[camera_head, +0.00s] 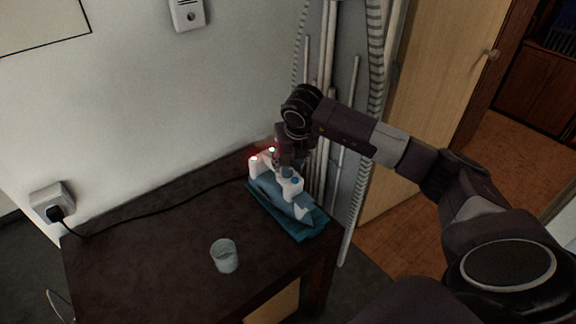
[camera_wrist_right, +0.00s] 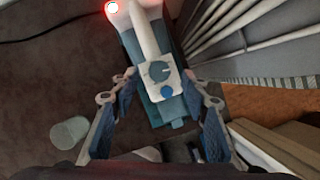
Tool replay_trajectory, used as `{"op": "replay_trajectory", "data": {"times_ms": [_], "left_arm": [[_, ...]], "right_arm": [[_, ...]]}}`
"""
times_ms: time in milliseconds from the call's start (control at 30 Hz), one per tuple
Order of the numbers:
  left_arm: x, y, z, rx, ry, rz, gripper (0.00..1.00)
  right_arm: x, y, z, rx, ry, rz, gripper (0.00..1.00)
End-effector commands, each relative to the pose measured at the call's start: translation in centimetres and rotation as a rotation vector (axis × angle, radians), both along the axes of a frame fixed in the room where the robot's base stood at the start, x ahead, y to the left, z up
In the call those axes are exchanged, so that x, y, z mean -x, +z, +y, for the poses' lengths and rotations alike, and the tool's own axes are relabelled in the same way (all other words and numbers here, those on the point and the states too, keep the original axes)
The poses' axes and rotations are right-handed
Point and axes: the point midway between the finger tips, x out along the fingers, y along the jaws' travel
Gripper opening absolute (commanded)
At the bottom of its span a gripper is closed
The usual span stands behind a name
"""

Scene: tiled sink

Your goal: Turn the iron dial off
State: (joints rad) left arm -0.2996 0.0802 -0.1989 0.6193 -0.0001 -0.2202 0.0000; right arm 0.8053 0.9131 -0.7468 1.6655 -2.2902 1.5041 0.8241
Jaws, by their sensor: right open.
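The iron (camera_head: 270,190) is white and teal and sits on a teal base (camera_head: 309,231) on the dark table. A red light glows at its back end. In the right wrist view the iron's dial (camera_wrist_right: 158,72) is a round grey knob on the white body, with a blue round button below it. My right gripper (camera_head: 287,165) is over the back part of the iron in the head view. In the right wrist view my right gripper (camera_wrist_right: 160,140) is open, its two fingers on either side of the iron, with nothing held. Whether it touches the iron is unclear. My left gripper is not in view.
A clear glass (camera_head: 224,256) stands on the dark table (camera_head: 150,245), left of the iron. A black cord runs from the iron to a wall socket (camera_head: 52,204). An ironing board (camera_head: 345,80) leans upright behind the table. The table's left part is clear.

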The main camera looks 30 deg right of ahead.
Motion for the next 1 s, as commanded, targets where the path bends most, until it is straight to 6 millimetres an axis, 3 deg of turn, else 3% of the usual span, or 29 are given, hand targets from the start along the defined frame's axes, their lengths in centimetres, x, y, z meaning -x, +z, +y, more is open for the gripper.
{"op": "replay_trajectory", "data": {"times_ms": [233, 567, 933, 1000], "left_arm": [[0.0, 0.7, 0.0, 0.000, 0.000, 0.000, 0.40], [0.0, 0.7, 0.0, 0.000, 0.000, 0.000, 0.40], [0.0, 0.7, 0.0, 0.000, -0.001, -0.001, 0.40], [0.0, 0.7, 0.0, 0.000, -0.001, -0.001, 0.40]], "right_arm": [[-1.0, -2.7, -0.3, -0.001, 0.001, 0.001, 0.42], [-1.2, -3.1, -0.3, -0.001, 0.003, 0.000, 0.42], [-1.2, -3.1, -0.3, -0.001, 0.003, -0.001, 0.01], [-1.2, -3.1, -0.3, -0.002, 0.003, -0.002, 0.00]]}}
